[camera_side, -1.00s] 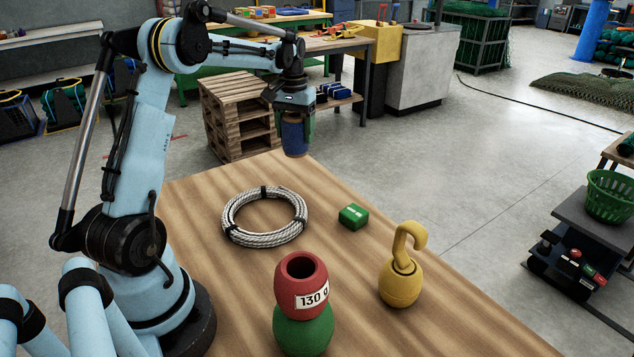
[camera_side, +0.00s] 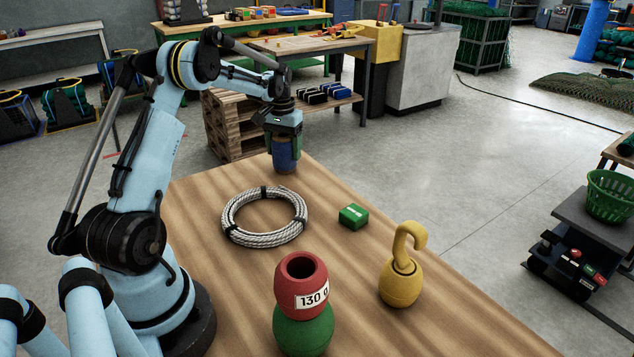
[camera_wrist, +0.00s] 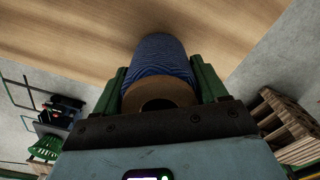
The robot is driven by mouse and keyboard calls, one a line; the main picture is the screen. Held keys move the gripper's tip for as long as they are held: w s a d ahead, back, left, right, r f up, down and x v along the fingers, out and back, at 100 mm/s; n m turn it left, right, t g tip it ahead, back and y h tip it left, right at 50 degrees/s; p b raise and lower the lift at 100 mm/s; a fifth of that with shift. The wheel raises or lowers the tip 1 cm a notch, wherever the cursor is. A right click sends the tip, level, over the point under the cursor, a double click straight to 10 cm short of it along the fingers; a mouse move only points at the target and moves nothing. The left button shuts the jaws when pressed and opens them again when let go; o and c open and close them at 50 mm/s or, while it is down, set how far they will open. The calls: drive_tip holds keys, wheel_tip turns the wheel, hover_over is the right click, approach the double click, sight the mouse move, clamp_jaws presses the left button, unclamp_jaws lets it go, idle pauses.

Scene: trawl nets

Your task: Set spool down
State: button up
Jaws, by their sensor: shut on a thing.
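The spool (camera_side: 284,155) is wound with blue twine and has a tan end. My gripper (camera_side: 284,145) is shut on it at the far end of the wooden table (camera_side: 330,290). The spool stands upright, its lower end at or close to the tabletop; I cannot tell if it touches. In the wrist view the spool (camera_wrist: 160,70) sits between the two green fingers of my gripper (camera_wrist: 165,85), its tan end with a dark hole facing the camera.
A coil of grey rope (camera_side: 265,217) lies just in front of the spool. A pallet stack (camera_side: 222,125) is behind the table.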

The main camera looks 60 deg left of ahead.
drive_tip(key=shift+f, duration=0.1)
drive_tip(key=o, duration=1.2)
drive_tip(key=shift+c, duration=0.2)
wheel_tip(320, 180, up, 12)
drive_tip(key=shift+d+r, duration=0.1)
drive_tip(key=s+d+r+m+t+y, duration=0.1)
drive_tip(key=d+r+m+t, duration=0.1)
drive_tip(key=d, duration=0.8)
drive_tip(key=s+d+r+m+t, duration=0.1)
drive_tip(key=d+r, duration=0.1)
drive_tip(key=d, duration=0.7)
drive_tip(key=s+d+f+m+t, duration=0.2)
drive_tip(key=s+d+f, duration=0.1)
drive_tip(key=d, duration=0.4)
drive_tip(key=s+d+f+m+t+h, duration=0.1)
drive_tip(key=s+d+f+t, duration=0.1)
drive_tip(key=s+d, duration=0.4)
drive_tip(key=shift+d+f+m, duration=0.4)
drive_tip(key=shift+f, duration=0.15)
